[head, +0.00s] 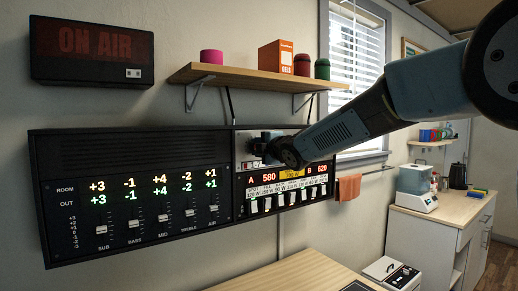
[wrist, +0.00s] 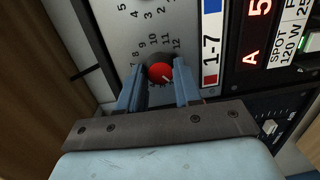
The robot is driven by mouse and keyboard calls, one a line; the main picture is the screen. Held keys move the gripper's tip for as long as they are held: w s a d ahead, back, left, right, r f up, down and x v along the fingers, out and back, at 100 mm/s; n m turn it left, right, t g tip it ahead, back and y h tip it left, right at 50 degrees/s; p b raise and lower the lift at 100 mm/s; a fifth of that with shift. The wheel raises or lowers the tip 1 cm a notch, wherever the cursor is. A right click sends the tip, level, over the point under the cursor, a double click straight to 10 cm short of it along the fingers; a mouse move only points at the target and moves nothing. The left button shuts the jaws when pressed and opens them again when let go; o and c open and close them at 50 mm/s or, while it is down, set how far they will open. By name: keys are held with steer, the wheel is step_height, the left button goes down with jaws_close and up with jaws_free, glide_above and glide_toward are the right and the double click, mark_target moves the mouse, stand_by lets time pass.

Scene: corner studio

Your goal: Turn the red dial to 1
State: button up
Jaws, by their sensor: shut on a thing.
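The red dial (wrist: 159,72) sits on a light panel in the wrist view, with a dark rim around its red cap. Numbers ring it, with 8, 9, 10, 11 and 12 readable on its upper side. A pale mark on the cap points toward the lower right; I cannot read the number there. My gripper (wrist: 158,79) has one blue finger on each side of the dial and is shut on it. In the head view my gripper (head: 272,149) is at the upper left of the right-hand unit and hides the dial.
A slider panel (head: 130,228) with lit numbers adjoins on the left. Lit displays and white switches (head: 290,199) lie below my gripper. A wooden shelf (head: 255,80) with a box and several small items hangs above. A table (head: 280,276) stands below.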

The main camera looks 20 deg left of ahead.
steer(key=shift+f+n, duration=0.45)
steer(key=shift+n, duration=0.05)
steer(key=o, duration=1)
steer(key=shift+r, duration=0.25)
steer(key=shift+o, duration=0.2)
steer(key=v, duration=1.3)
steer(key=shift+s+d, duration=0.2)
steer(key=shift+s, duration=0.15)
